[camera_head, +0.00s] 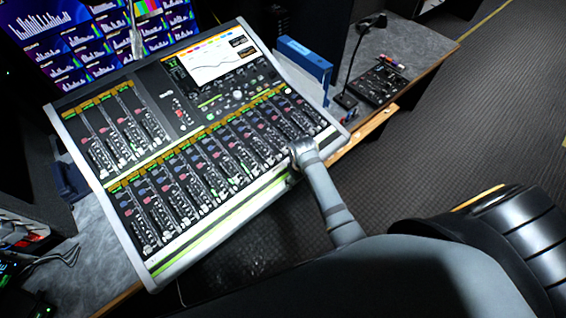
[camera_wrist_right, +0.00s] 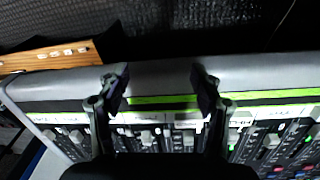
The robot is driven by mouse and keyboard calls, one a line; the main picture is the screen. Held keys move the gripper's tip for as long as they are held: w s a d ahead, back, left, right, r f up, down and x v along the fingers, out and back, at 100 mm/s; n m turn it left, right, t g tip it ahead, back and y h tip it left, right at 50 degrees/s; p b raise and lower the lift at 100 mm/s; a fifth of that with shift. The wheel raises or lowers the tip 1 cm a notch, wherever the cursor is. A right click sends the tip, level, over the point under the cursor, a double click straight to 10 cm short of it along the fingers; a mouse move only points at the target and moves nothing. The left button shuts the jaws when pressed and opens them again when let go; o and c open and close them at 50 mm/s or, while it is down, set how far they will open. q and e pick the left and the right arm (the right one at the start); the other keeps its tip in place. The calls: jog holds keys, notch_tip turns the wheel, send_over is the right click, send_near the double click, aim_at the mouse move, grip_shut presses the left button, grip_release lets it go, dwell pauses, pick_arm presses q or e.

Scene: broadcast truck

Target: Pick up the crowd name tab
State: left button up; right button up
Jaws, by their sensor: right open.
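My right gripper (camera_head: 300,153) is over the front edge of the mixing console (camera_head: 215,215), near its right corner. In the right wrist view the gripper (camera_wrist_right: 160,78) is open, with its two fingers apart over the console's grey front rail and green strip. Nothing shows held between them. Small white name tabs sit along the green strip, such as one tab (camera_wrist_right: 70,133) left of the fingers and another tab (camera_wrist_right: 241,118) right of them. Their lettering is too small to read, so I cannot tell which is the crowd tab. My left gripper is not in view.
A wooden ledge (camera_wrist_right: 45,57) with several small pale marks lies beside the console. Beyond the console's right side are a blue box (camera_head: 304,60), a desk microphone (camera_head: 347,98) and a small control panel (camera_head: 378,84). Screens (camera_head: 70,45) stand behind. Dark floor lies right.

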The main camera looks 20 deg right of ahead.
jog(key=w+a+r+n+g, duration=0.1)
jog(key=w+a+r, duration=0.25)
jog(key=r, duration=0.25)
jog(key=w+a+r+n, duration=0.1)
jog(key=w+a+r, duration=0.1)
jog(key=w+r, duration=0.25)
jog(key=p, duration=0.1)
send_over(278, 170)
jog(key=f, duration=0.4)
jog(key=shift+w+d+f, duration=0.1)
jog(key=shift+w+f, duration=0.2)
jog(key=shift+f, duration=0.05)
jog(key=shift+s+f+p, duration=0.15)
jog(key=shift+f+p, duration=0.15)
jog(key=shift+p, duration=0.1)
jog(key=f, duration=0.4)
jog(key=shift+s+p, duration=0.2)
jog(key=shift+p, duration=0.15)
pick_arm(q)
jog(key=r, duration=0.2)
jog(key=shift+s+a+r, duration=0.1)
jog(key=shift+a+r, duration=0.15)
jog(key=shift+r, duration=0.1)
pick_arm(e)
jog(key=shift+w+f, duration=0.1)
jog(key=shift+f, duration=0.15)
jog(key=c, duration=1)
jog(key=shift+o, duration=0.2)
jog(key=shift+r, duration=0.15)
